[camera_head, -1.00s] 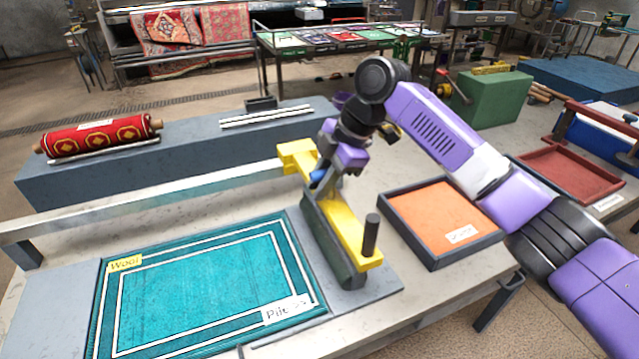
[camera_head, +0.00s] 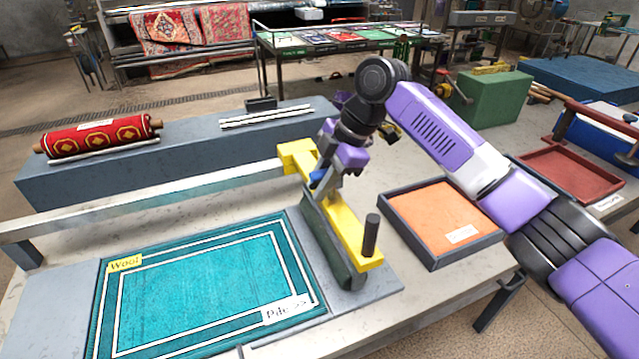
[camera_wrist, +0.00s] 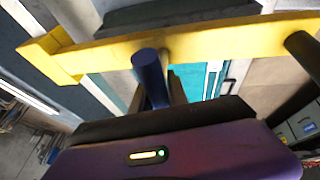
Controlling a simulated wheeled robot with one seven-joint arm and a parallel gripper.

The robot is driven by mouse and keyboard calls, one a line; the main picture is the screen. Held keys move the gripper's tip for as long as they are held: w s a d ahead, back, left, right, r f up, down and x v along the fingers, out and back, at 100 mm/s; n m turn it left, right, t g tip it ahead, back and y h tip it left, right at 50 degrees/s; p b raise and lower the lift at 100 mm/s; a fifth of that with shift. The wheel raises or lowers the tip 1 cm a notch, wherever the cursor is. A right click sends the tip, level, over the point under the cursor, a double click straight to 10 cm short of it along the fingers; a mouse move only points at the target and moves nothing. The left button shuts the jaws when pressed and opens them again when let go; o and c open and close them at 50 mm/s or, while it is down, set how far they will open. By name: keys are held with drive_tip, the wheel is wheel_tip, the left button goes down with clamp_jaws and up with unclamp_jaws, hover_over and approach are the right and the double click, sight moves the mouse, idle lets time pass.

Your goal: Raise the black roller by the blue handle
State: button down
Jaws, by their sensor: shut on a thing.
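The black roller (camera_head: 326,240) hangs along a yellow frame (camera_head: 345,222) at the right end of the teal rug (camera_head: 205,285). It looks close to the grey plate, but I cannot tell whether it touches. The blue handle (camera_head: 318,178) stands on the yellow frame near its far half; it also shows in the wrist view (camera_wrist: 150,78) as a dark blue peg. My gripper (camera_head: 330,184) is shut on the blue handle. The fingers are partly hidden by the handle and my purple wrist.
A silver rail (camera_head: 150,200) runs behind the rug to the frame. A black post (camera_head: 371,235) stands at the frame's near end. An orange-bottomed tray (camera_head: 440,215) lies right of the roller. A rolled red rug (camera_head: 98,138) lies on the grey block behind.

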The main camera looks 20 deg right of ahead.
sight(315, 172)
drive_tip(key=shift+r, duration=0.1)
drive_tip(key=shift+r+p, duration=1.4)
drive_tip(key=shift+r, duration=1.05)
drive_tip(key=c, duration=1.3)
unclamp_jaws()
drive_tip(key=shift+b+v, duration=0.65)
drive_tip(key=shift+v, duration=3.25)
drive_tip(key=shift+d, duration=0.2)
